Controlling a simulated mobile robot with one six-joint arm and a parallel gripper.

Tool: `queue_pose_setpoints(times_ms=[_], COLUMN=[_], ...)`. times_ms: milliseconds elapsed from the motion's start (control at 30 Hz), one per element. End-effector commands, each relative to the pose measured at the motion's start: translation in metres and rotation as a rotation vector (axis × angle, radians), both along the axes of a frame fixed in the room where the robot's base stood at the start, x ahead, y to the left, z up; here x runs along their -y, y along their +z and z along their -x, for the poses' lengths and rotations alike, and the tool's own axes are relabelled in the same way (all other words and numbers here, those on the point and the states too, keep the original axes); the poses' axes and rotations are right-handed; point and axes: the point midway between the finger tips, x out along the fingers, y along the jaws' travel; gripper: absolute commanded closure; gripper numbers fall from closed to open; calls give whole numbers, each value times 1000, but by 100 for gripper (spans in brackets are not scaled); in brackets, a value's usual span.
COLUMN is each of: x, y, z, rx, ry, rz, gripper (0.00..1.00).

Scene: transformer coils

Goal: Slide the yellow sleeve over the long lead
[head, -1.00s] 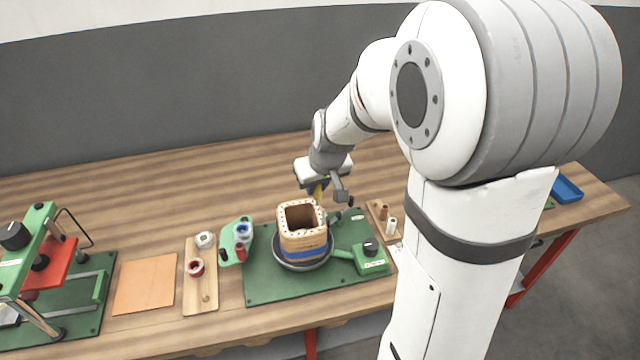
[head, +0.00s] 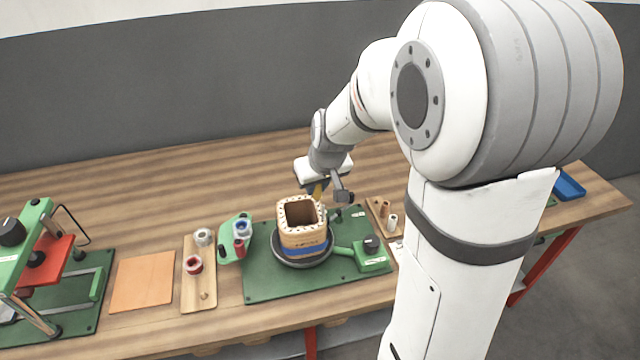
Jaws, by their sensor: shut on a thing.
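The yellow sleeve (head: 318,190) shows as a small yellow piece at my gripper (head: 326,192), which is shut on it just behind the right rear corner of the coil. The coil (head: 303,232) is a square, hollow, tan former with a blue band low down, upright on a dark round turntable (head: 331,257). A thin pale lead (head: 325,212) seems to rise beside the coil's right side, close to the gripper. Whether the sleeve is around the lead or beside it cannot be told at this size.
The turntable stands on a green base plate (head: 262,283) with a black-knobbed control box (head: 371,254). A wooden holder with brown and white cylinders (head: 393,222) is right. Left are a green spool stand (head: 229,252), a wooden board (head: 199,296), an orange sheet (head: 143,283) and a green-red press (head: 50,262).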

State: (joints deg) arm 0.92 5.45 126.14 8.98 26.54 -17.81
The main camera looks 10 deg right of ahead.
Motion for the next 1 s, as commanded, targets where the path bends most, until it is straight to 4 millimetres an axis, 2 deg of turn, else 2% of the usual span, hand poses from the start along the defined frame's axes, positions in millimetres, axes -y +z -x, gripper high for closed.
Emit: queue_pose_setpoints(times_ms=[133, 167, 433, 633, 833, 1000], x=[0, 0, 0, 0, 0, 0], y=[0, 1, 0, 0, 0, 0], z=[0, 0, 0, 0, 0, 0], rx=[0, 0, 0, 0, 0, 0], ry=[0, 0, 0, 1, 0, 0], rz=[0, 0, 0, 0, 0, 0], gripper=[100, 80, 58, 55, 38, 38])
